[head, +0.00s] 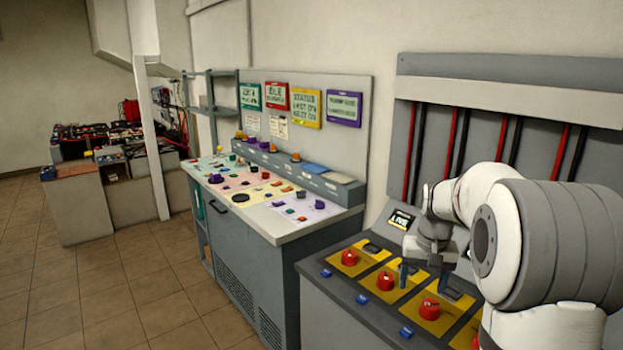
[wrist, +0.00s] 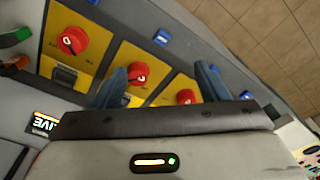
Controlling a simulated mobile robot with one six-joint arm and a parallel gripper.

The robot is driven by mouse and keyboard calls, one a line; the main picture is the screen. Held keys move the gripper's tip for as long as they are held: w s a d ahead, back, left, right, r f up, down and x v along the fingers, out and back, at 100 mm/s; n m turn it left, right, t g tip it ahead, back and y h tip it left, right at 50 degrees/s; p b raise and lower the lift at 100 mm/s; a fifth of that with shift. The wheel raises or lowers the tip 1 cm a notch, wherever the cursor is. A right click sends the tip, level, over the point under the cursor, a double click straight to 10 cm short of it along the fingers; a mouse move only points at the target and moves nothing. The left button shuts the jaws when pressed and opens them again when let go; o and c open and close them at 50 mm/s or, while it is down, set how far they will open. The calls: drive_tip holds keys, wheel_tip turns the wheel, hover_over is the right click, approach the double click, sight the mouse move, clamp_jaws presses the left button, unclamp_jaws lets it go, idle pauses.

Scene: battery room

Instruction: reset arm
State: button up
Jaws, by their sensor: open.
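My gripper (head: 424,277) is open and empty above the grey switch console (head: 318,312) at the right of the head view. In the wrist view its two blue-grey fingers stand apart, and the gripper (wrist: 161,80) shows a red knob (wrist: 138,73) between and beyond them. Yellow plates with red knobs line the console, including one knob (head: 385,280) near the gripper and another (head: 429,308) closer to the camera. My white and grey arm hides the console's right end. I cannot tell if the fingers touch the panel.
A small lit display (head: 400,219) stands at the console's back. Blue tags (head: 362,299) line its front edge. Red and black cables (head: 452,140) run down the wall behind my arm. A workbench (head: 285,232) with coloured parts stands left. Tiled floor (head: 110,290) is clear.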

drive_tip(key=s+a+n+t, duration=0.1)
drive_tip(key=s+a, duration=0.4)
drive_tip(key=s, duration=0.7)
drive_tip(key=s+a+n, duration=0.1)
drive_tip(key=s+a, duration=0.4)
drive_tip(key=s, duration=0.8)
drive_tip(key=shift+a+r+n+t, duration=0.2)
drive_tip(key=shift+r+n+t, duration=0.1)
drive_tip(key=shift+t, duration=0.1)
drive_tip(key=shift+s+f, duration=0.15)
drive_tip(key=shift+s, duration=0.2)
drive_tip(key=shift+c, duration=0.3)
